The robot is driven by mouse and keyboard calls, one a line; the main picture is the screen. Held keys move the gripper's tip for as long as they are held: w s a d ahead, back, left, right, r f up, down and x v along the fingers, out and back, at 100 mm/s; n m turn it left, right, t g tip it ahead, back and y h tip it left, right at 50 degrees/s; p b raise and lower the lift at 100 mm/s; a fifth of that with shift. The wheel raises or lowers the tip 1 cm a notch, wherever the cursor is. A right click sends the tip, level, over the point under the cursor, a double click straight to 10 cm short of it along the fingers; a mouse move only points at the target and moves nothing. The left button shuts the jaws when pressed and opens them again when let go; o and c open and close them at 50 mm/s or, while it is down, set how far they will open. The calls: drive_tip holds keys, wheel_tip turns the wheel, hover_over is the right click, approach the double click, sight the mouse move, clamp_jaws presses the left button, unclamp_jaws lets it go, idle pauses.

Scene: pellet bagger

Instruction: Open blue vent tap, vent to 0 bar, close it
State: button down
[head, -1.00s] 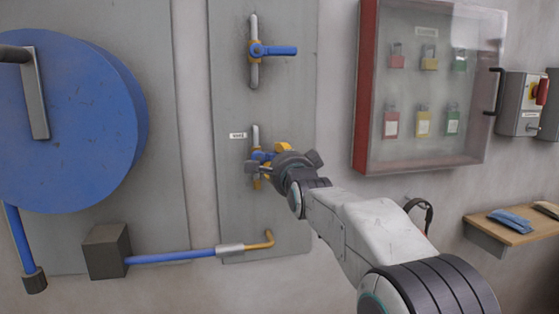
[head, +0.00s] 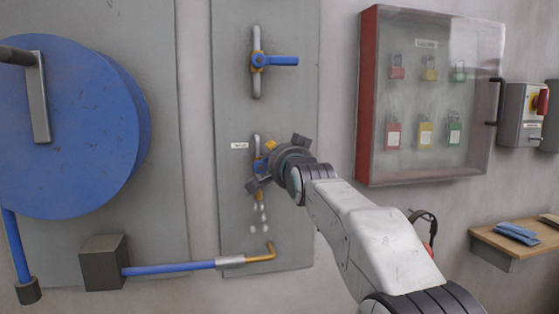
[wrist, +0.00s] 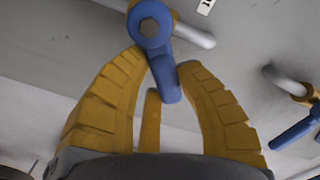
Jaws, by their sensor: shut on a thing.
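The blue vent tap (head: 258,166) is the lower tap on the grey panel, next to a small white label (head: 239,146). In the head view my gripper hides most of its lever. White puffs (head: 258,215) show just below its outlet. In the wrist view the tap's round hub and bolt (wrist: 150,27) are at the top, and its blue lever (wrist: 167,82) runs down between my yellow fingers. My gripper (wrist: 163,64) is shut on this lever; its dark body (head: 290,165) is tilted at the panel in the head view. No pressure gauge is readable.
Another blue-handled tap (head: 275,61) is higher on the panel, its lever pointing right. A big blue disc (head: 70,125) is at left. A padlock cabinet (head: 430,95), a switch box (head: 522,112) and a shelf (head: 515,240) are at right.

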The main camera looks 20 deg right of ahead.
drive_tip(key=shift+a+r+n, duration=0.1)
drive_tip(key=shift+r+n, duration=0.3)
drive_tip(key=shift+n, duration=0.2)
drive_tip(key=shift+r, duration=0.1)
drive_tip(key=c, duration=0.8)
unclamp_jaws()
drive_tip(key=shift+c, duration=0.2)
drive_tip(key=shift+f, duration=0.2)
drive_tip(key=s, duration=1.2)
drive_tip(key=shift+a, duration=0.1)
